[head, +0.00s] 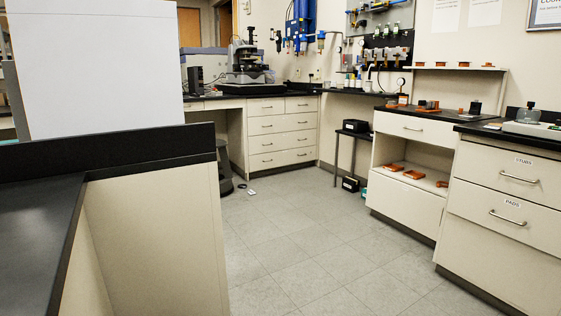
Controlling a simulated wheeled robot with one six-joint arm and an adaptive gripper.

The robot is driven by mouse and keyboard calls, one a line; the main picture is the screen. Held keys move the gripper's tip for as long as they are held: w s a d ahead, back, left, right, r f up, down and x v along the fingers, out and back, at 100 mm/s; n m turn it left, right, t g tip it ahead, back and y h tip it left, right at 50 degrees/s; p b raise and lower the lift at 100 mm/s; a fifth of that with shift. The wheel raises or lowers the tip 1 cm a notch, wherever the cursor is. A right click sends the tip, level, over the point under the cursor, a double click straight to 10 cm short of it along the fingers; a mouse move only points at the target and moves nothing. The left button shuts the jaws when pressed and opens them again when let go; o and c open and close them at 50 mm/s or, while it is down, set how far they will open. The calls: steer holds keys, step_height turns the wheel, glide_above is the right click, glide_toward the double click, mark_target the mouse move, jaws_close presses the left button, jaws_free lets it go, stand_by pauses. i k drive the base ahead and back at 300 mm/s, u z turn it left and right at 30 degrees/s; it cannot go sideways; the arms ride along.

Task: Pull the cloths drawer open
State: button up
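No drawer with a readable cloths label shows in the head view. At the right, a cream cabinet has a shut upper drawer (480,169) labelled "STUBS" and a shut lower drawer (470,206) labelled "PADS", each with a metal bar handle. To their left, a shut unlabelled drawer (395,125) sits above an open shelf. A bank of several shut drawers (268,126) stands at the back under the black counter; no labels can be read there. My gripper is out of view.
Grey tiled floor (300,240) is clear in the middle. A dark-topped bench (150,235) with a white panel (95,65) blocks the left. A small black table (351,132) stands by the back wall. Orange items (414,175) lie on the open shelf.

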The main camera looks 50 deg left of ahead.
mark_target(275, 153)
steer(key=i, duration=2.05)
steer(key=u, duration=2.35)
steer(key=i, duration=6.7)
steer(key=u, duration=0.4)
